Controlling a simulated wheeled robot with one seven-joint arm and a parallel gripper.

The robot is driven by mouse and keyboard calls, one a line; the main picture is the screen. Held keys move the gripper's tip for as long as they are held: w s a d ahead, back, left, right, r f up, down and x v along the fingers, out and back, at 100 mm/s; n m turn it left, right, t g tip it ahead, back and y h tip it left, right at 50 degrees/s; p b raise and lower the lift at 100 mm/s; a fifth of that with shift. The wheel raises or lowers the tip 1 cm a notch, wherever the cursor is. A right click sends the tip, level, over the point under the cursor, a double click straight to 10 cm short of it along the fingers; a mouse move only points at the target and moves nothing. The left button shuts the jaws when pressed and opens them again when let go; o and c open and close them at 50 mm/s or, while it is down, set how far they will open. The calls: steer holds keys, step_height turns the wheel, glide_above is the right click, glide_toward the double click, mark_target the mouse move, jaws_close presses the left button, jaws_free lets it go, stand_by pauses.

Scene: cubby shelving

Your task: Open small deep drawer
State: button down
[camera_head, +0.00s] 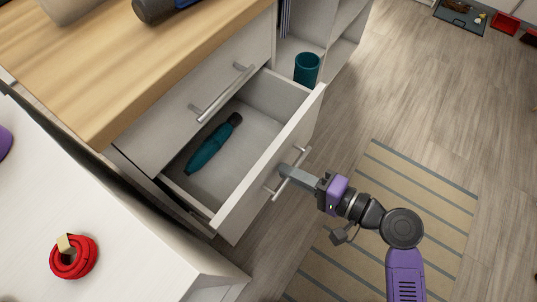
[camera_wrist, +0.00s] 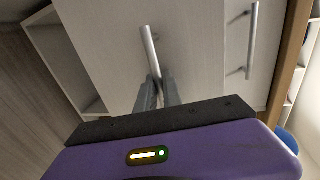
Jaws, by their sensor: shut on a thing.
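The lower drawer (camera_head: 228,218) of the white cabinet stands pulled well out, and its inside shows. A teal bottle-like object (camera_head: 210,147) with a dark end lies in it. The drawer's metal bar handle (camera_head: 300,155) is on its front panel. My gripper (camera_head: 284,170) is shut on this handle, at about its middle. In the wrist view the fingers (camera_wrist: 157,92) meet at the handle (camera_wrist: 149,45), hiding part of it.
The upper drawer (camera_head: 183,118) is shut, with its own bar handle (camera_head: 222,92). A wooden countertop (camera_head: 120,65) lies above. A teal cup (camera_head: 307,68) stands in the open shelving behind. A white surface (camera_head: 130,240) with a red ring-shaped object (camera_head: 84,266) is at left. A striped rug (camera_head: 440,200) covers the floor at right.

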steer(key=shift+f+v, duration=0.25)
steer(key=shift+v, duration=0.9)
steer(key=shift+f+v, duration=0.25)
steer(key=shift+v, duration=0.95)
steer(key=shift+f, duration=0.1)
steer(key=c, duration=1.8)
jaws_free()
steer(key=shift+o, duration=0.2)
steer(key=shift+d+p, duration=0.1)
steer(key=shift+p, duration=0.2)
steer(key=p+v, duration=0.1)
steer(key=v, duration=0.6)
steer(key=shift+s+d, duration=0.25)
steer(key=shift+s, duration=0.05)
